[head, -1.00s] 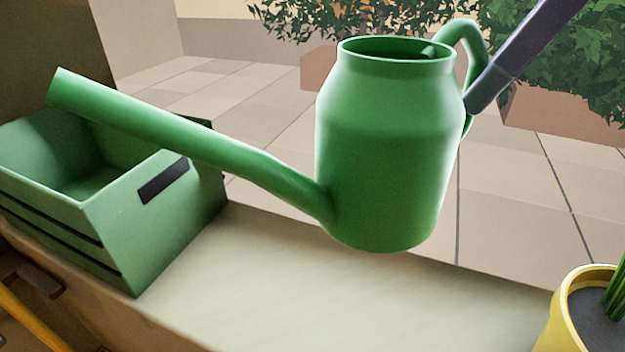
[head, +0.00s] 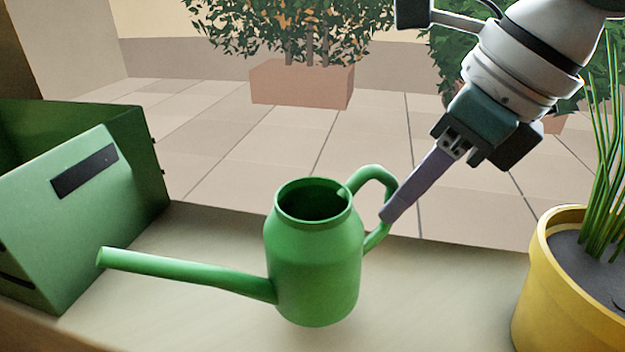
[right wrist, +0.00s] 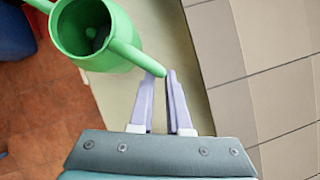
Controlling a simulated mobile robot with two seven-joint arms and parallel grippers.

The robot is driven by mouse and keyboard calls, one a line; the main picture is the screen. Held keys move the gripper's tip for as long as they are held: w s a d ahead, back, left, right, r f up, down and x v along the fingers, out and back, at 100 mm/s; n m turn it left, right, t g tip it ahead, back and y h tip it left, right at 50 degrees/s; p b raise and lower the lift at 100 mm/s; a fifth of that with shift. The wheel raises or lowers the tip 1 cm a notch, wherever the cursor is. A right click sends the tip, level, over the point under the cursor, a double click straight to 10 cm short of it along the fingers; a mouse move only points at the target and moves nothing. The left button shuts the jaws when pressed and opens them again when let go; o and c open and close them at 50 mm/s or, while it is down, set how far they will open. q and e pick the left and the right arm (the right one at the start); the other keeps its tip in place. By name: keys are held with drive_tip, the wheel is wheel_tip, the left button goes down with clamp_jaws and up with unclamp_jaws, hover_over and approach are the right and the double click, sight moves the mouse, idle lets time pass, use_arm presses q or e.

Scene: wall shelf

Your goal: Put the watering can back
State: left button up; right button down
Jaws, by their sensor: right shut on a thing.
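The green watering can (head: 315,255) is upright over the pale shelf (head: 440,300), between the green crate and the yellow pot. Its long spout points left toward the crate, and its looped handle is on the right. I cannot tell whether its base touches the shelf. My right gripper (head: 386,214) comes down from the upper right and is shut on the can's handle. In the right wrist view the can (right wrist: 95,40) is at the upper left, with its handle reaching the fingertips (right wrist: 162,76). My left gripper is not in view.
A green crate (head: 90,200) with a dark label stands on the shelf at the left, close to the spout tip. A yellow pot (head: 555,300) with tall green stems stands at the right. Shelf on both sides of the can is clear. Planters stand beyond on the tiled floor.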

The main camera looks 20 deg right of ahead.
wheel_tip(320, 180, down, 4)
drive_tip(key=shift+f+b, duration=0.15)
drive_tip(key=shift+b, duration=0.6)
drive_tip(key=c, duration=0.9)
unclamp_jaws()
